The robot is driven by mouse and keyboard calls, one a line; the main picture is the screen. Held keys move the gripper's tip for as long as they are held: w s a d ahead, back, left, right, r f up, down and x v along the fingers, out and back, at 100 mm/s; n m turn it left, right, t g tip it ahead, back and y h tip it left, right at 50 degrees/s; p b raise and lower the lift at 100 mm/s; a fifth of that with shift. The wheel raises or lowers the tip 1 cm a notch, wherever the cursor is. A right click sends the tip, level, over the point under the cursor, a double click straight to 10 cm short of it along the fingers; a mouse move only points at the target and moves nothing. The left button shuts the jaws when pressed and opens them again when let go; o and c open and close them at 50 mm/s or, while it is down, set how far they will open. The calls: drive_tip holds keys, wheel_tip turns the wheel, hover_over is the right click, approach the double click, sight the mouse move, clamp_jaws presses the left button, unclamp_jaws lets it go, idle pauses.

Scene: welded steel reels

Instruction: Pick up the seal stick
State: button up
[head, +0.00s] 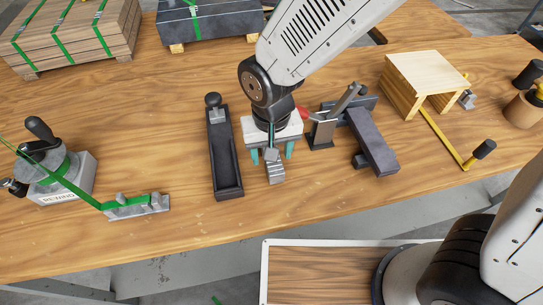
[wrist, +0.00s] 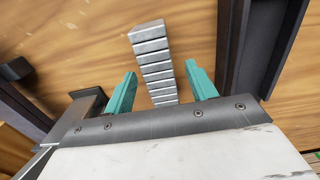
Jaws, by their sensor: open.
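The seal stick (head: 275,168) is a short grey metal stack of ribbed segments on the wooden bench. In the wrist view the seal stick (wrist: 150,45) runs away from me, with its near part between my fingers. My gripper (head: 271,157) is open, its two teal fingers pointing down, one on each side of the stick. In the wrist view my gripper (wrist: 160,70) shows gaps between the stick and both fingers. The far end of the stick extends past the fingertips. The exact height of the fingertips above the bench cannot be told.
A long dark tray (head: 224,160) with a knob lies close left of my gripper. A dark lever tool (head: 372,142) stands close on the right. Further right is a small wooden stand (head: 425,75). A strapping tool (head: 58,172) with green strap sits at the left.

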drive_tip(key=c, duration=1.2)
drive_tip(key=shift+o, duration=0.2)
drive_tip(key=shift+r, duration=0.1)
wheel_tip(320, 180, up, 18)
